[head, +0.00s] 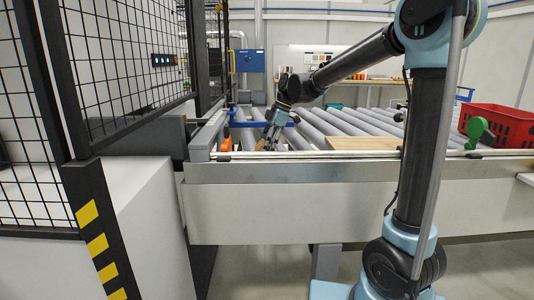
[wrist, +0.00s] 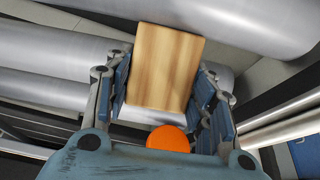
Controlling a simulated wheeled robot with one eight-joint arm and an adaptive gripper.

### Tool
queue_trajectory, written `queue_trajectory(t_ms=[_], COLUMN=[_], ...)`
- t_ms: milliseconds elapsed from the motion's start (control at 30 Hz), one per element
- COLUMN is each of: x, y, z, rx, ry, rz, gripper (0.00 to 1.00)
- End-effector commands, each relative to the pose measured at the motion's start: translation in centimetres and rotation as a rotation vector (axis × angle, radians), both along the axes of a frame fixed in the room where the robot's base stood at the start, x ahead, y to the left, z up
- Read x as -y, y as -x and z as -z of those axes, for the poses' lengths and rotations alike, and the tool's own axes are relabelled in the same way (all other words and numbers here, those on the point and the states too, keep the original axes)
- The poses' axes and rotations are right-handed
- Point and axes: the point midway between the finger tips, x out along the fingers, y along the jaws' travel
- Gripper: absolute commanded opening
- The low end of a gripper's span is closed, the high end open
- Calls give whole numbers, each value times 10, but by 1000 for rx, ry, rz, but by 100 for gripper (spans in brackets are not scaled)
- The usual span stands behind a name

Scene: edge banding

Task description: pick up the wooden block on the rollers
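The wooden block (wrist: 167,65) is pale brown and rectangular. In the wrist view it lies over grey rollers, slightly turned, between the two fingers of my gripper (wrist: 166,85). The fingers stand apart along its left and right sides, very near its edges; whether they touch it is not clear. In the head view my gripper (head: 268,138) reaches down at the left end of the roller conveyor (head: 320,118). The block is hard to make out there beside the fingers.
A flat wooden board (head: 365,143) lies on the rollers to the right. A red crate (head: 497,124) stands at the far right. A metal rail (head: 300,155) runs along the conveyor's front. A mesh fence (head: 125,55) stands to the left. An orange disc (wrist: 168,138) shows near the gripper's palm.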

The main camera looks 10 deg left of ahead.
Motion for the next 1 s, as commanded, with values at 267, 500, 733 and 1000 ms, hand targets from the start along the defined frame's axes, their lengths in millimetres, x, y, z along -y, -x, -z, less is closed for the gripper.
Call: queue_trajectory(t_ms=[267, 500, 733, 1000], x=[1, 1, 1, 1], y=[0, -1, 0, 0], z=[0, -11, -49, -89], rx=[0, 0, 0, 0], ry=[0, 0, 0, 0], rz=[1, 1, 1, 1], gripper=[23, 23, 23, 23])
